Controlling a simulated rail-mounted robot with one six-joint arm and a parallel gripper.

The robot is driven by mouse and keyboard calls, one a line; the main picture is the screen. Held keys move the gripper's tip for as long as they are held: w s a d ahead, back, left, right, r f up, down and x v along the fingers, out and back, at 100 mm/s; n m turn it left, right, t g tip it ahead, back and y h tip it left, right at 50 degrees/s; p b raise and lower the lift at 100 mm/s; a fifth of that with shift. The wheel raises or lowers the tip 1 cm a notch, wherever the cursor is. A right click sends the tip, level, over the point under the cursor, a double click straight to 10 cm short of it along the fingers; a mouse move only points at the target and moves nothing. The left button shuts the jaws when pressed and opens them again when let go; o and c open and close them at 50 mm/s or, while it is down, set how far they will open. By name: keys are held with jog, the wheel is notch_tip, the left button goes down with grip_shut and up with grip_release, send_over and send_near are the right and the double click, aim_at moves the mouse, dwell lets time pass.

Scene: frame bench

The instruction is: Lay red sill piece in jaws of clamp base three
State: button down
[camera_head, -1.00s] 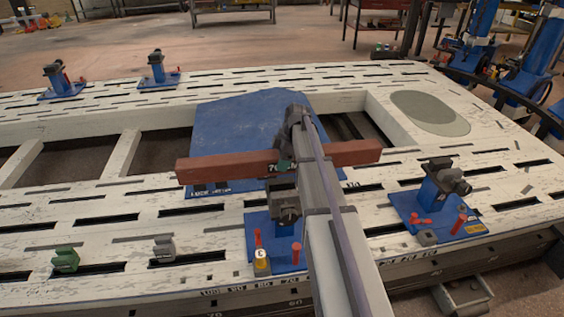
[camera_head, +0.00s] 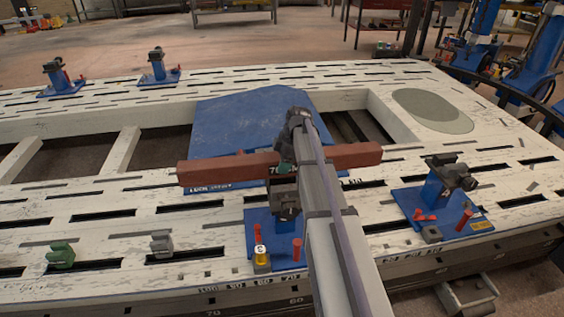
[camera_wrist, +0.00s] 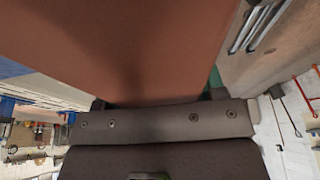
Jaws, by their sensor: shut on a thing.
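The red sill piece (camera_head: 228,169) is a long brick-red bar lying crosswise in the head view. My gripper (camera_head: 285,163) is shut on it near its middle, and my arm hides part of it. In the wrist view the sill piece (camera_wrist: 130,45) fills the upper part, against the gripper (camera_wrist: 160,103). A blue clamp base (camera_head: 262,225) with dark jaws (camera_head: 284,195) stands directly in front of and below the bar's middle. The jaw top overlaps the bar in the picture; I cannot tell whether they touch. No readable number shows which clamp is three.
Another blue clamp (camera_head: 440,195) stands at right, and two more (camera_head: 62,82) (camera_head: 158,68) at the far left edge. Red pins and a yellow-capped piece (camera_head: 261,255) stand by the middle clamp. A blue plate (camera_head: 240,120) lies behind the bar. The white slotted bench (camera_head: 110,205) has open gaps.

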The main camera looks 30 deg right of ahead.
jog(key=shift+f+b, duration=1.75)
jog(key=shift+f, duration=0.35)
jog(key=shift+c, duration=0.7)
grip_release()
jog(key=p+v, duration=1)
jog(key=v, duration=0.1)
jog(key=shift+r+p, duration=0.1)
jog(key=shift+p, duration=0.2)
